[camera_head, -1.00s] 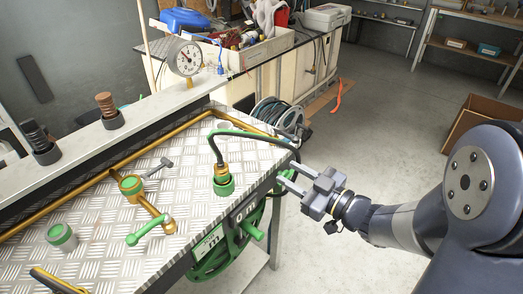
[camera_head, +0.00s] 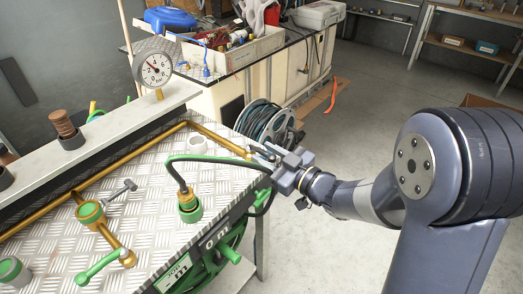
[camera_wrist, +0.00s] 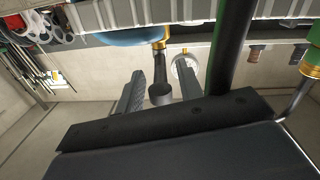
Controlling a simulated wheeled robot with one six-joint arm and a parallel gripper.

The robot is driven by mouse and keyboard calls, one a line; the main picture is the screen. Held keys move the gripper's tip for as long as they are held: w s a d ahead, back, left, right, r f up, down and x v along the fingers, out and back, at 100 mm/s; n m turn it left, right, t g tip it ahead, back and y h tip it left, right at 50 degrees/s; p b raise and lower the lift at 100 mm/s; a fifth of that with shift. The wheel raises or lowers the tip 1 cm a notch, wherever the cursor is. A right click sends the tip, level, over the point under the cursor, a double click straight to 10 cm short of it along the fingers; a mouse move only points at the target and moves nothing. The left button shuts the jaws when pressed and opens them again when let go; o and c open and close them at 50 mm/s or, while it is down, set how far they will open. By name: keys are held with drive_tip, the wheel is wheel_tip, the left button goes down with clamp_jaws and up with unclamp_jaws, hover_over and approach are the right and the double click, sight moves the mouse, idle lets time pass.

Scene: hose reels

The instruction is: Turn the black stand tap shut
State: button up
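In the wrist view a dark handle (camera_wrist: 160,93) on a brass fitting (camera_wrist: 159,38) lies between my fingers; it looks like the black stand tap's. My gripper (camera_wrist: 161,84) is open around it, with a visible gap on each side. In the head view my gripper (camera_head: 262,153) is at the bench's far right corner, by the end of the brass pipe (camera_head: 218,139). The tap there is mostly hidden by my fingers, and I cannot tell whether they touch it.
A dark hose (camera_head: 215,159) arches from a green-and-brass fitting (camera_head: 189,205) close to my gripper. A grey-handled tap (camera_head: 124,189) and a green lever tap (camera_head: 98,267) stand left on the bench (camera_head: 150,225). A pressure gauge (camera_head: 155,69) and hose reel (camera_head: 268,124) are beyond.

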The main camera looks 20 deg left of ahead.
drive_tip(key=shift+x, duration=1)
clamp_jaws()
